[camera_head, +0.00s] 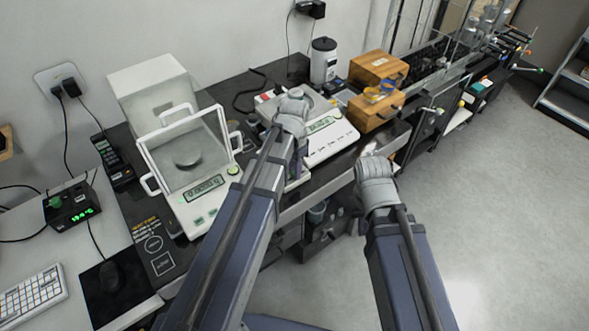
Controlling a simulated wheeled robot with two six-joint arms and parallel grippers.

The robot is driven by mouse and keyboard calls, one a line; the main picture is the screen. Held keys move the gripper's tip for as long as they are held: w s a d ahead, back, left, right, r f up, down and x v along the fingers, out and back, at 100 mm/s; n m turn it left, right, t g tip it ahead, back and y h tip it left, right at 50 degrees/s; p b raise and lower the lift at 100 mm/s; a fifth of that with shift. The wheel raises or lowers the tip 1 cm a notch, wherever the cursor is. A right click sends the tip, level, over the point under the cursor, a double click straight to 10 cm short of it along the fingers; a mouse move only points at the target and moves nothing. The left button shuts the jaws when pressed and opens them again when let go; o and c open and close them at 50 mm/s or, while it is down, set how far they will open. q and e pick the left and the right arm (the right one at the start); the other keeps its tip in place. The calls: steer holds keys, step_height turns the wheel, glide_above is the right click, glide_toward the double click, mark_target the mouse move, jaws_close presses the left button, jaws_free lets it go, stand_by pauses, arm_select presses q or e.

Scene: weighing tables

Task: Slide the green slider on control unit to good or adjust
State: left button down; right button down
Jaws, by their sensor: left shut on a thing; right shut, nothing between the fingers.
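A small black box (76,212) with a lit green display stands on the left desk. It has a green knob (56,201) on top, which may be the green slider. Beside the white balance lies a black panel (155,250) with a printed circle, a square and lettering too small to read. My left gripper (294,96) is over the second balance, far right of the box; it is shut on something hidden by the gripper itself. My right gripper (371,153) is shut and empty, in front of the dark table's edge.
A white balance with a glass shield (190,190) stands between the box and my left arm. A second balance (332,137), wooden boxes (378,68) and a white canister (323,62) stand further right. A keyboard (32,300) and mouse (109,275) lie front left.

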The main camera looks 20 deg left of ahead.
mark_target(303, 172)
stand_by(0.3)
arm_select(q)
steer(key=w+d, duration=0.2)
steer(key=w, duration=0.1)
steer(key=shift+s, duration=0.1)
steer(key=c, duration=0.7)
jaws_free()
steer(key=shift+c, duration=0.2)
steer(key=shift+r, duration=0.1)
step_height(303, 172, up, 8)
steer(key=p, duration=0.8)
steer(key=shift+f, duration=0.2)
